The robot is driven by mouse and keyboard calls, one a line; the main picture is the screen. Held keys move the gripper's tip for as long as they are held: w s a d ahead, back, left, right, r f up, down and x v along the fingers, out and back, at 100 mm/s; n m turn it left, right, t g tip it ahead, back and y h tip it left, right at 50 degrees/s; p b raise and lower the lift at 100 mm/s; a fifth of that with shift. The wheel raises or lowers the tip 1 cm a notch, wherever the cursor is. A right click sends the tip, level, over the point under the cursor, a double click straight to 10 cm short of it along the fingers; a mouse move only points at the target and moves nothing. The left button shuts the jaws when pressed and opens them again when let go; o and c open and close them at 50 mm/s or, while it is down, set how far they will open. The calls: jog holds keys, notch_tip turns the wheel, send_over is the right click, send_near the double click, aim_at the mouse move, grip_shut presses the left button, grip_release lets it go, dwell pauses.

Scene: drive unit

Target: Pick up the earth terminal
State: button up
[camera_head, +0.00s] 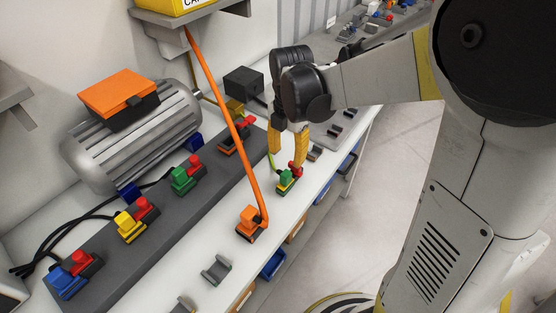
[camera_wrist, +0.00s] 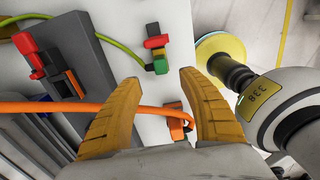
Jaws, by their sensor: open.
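The earth terminal (camera_head: 286,181), a small green block with yellow parts and a red lever, sits on the white bench right of the grey strip. A green-yellow wire runs to it. In the wrist view the terminal (camera_wrist: 158,58) lies just beyond the fingertips, roughly between them. My gripper (camera_head: 289,148) has yellow fingers pointing down, spread apart above and slightly behind the terminal. In the wrist view my gripper (camera_wrist: 163,82) is open with nothing held between its fingers. The fingers appear apart from the terminal; the exact height gap is unclear.
An orange cable (camera_head: 242,135) slants down to an orange terminal (camera_head: 250,224) nearby; it crosses below the fingers in the wrist view. The grey strip (camera_head: 160,215) carries several coloured terminals beside a motor (camera_head: 135,135). A grey empty holder (camera_head: 216,270) sits nearer on the bench.

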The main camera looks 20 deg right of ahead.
aim_at(286, 173)
notch_tip(286, 173, down, 9)
jog(key=b, duration=0.3)
jog(key=shift+f+b, duration=0.1)
jog(key=shift+b, duration=0.2)
grip_shut()
